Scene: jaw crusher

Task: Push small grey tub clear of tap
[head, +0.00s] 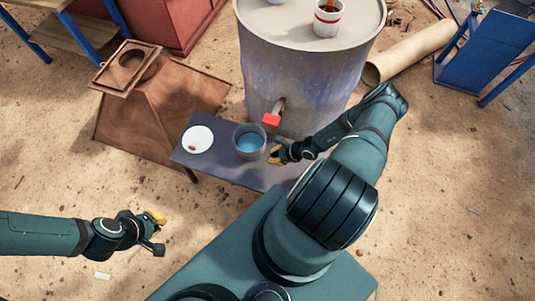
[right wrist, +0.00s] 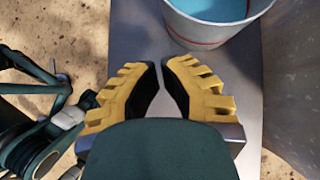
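The small grey tub (head: 238,148) stands upright on the bench, just in front of and below the red-handled tap (head: 271,119). Blue liquid shows inside it. In the right wrist view the tub (right wrist: 205,38) has a thin red line and lies ahead and to the right of the fingertips, apart from them. My right gripper (head: 275,154) is low over the bench at the tub's right side. Its yellow fingers (right wrist: 160,64) are shut with only a narrow gap, holding nothing. My left gripper (head: 160,232) is open and empty over the sand, well left of the bench.
A white dish (head: 198,138) with a small brown bit sits left of the tub on the narrow grey bench (head: 222,166). The large drum (head: 300,75) rises behind, with a cup (head: 328,20) on top. A rusty hopper (head: 150,105) stands left.

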